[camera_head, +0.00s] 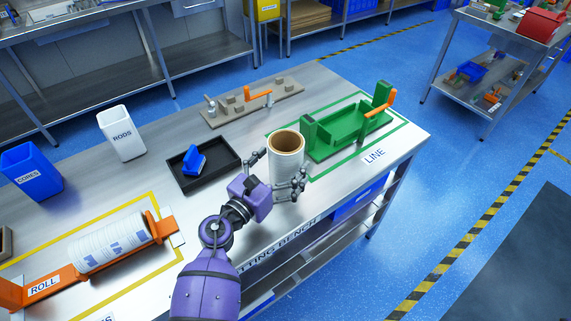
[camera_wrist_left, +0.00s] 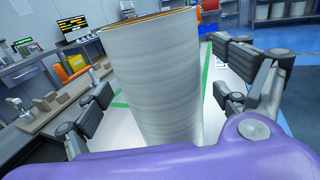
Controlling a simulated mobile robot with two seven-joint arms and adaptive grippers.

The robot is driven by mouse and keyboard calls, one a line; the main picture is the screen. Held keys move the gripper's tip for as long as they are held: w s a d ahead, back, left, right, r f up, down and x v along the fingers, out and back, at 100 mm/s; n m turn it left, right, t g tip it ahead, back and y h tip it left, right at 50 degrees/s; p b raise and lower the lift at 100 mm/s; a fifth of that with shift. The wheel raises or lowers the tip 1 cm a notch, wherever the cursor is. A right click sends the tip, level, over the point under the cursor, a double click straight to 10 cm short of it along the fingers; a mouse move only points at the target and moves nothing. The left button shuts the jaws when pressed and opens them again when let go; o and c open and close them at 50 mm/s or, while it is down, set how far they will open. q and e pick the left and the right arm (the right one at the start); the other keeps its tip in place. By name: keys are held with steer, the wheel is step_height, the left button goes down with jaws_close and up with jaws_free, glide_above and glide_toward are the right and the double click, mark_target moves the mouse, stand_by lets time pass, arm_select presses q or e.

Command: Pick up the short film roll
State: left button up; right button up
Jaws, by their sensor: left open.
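The short film roll (camera_head: 286,161) is a whitish cylinder with a brown core, standing upright on the metal bench near its front edge. It also fills the middle of the left wrist view (camera_wrist_left: 153,75). My left gripper (camera_head: 277,170) is open, with its fingers on either side of the roll. In the left wrist view a gap shows between the roll and the right fingers, and the left fingers are close beside it. I cannot tell whether they touch. The roll's lower part is partly hidden by the gripper. My right gripper is not in view.
A green fixture (camera_head: 345,133) with an orange handle stands right of the roll. A black tray (camera_head: 183,184) with a blue item lies to the left. A white RODS bin (camera_head: 121,134), a blue CORES bin (camera_head: 31,171) and an orange roll stand (camera_head: 40,291) are further left.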

arm_select(q)
steer(key=shift+x, duration=0.8)
steer(key=shift+f, duration=0.1)
steer(key=shift+c, duration=0.5)
steer(key=c, duration=1.1)
steer(key=shift+c, duration=0.9)
